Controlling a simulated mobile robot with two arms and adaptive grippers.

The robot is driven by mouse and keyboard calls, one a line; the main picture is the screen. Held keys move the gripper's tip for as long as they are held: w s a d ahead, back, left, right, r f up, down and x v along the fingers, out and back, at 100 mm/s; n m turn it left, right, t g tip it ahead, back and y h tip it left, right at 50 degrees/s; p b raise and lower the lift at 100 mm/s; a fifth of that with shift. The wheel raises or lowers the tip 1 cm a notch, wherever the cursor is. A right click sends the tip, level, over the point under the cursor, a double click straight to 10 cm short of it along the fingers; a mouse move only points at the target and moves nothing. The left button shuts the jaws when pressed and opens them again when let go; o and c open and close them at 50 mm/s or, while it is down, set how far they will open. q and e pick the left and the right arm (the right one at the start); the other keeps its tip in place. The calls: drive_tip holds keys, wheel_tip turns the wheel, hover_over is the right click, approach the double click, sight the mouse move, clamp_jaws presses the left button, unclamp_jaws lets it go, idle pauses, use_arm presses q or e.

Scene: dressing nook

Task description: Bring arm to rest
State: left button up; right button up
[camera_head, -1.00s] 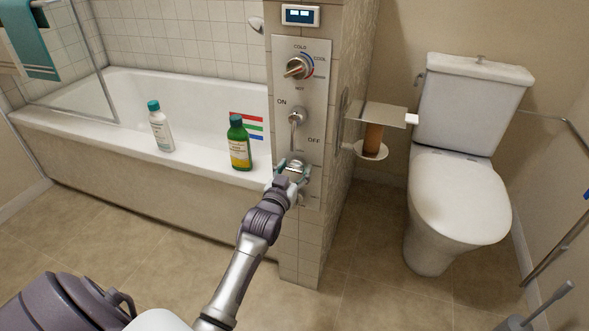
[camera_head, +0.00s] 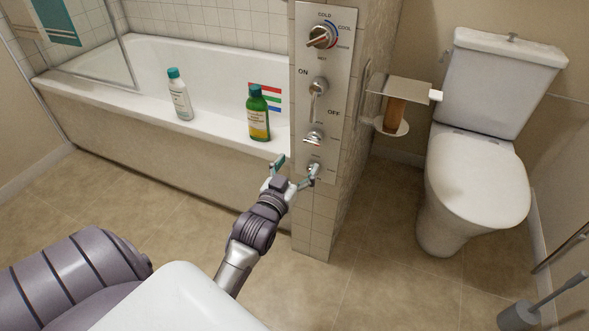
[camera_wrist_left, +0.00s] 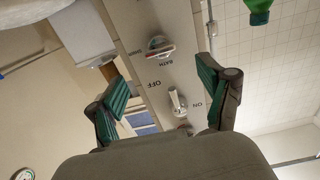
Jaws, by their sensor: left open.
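My left gripper (camera_head: 296,167) is open and empty, in front of the lower part of the control panel on the tiled pillar. In the left wrist view its two green-padded fingers (camera_wrist_left: 168,92) are spread wide with nothing between them. The control panel (camera_head: 338,70) carries a temperature knob (camera_head: 322,36), an ON/OFF lever (camera_head: 317,95) and a lower knob (camera_head: 313,138). The left wrist view shows the lower knob (camera_wrist_left: 160,46) and the lever (camera_wrist_left: 177,101) beyond the fingers. Another control at the panel's bottom is partly hidden by a fingertip. My right gripper is not in view.
A bathtub (camera_head: 110,92) stands left of the pillar, with a white bottle (camera_head: 180,98) and a green bottle (camera_head: 257,115) on its rim. A toilet (camera_head: 478,180), a paper holder (camera_head: 398,90) and a brush (camera_head: 535,312) are at right. The floor left of my arm is clear.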

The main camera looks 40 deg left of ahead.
use_arm(q)
drive_tip(key=shift+v, duration=0.8)
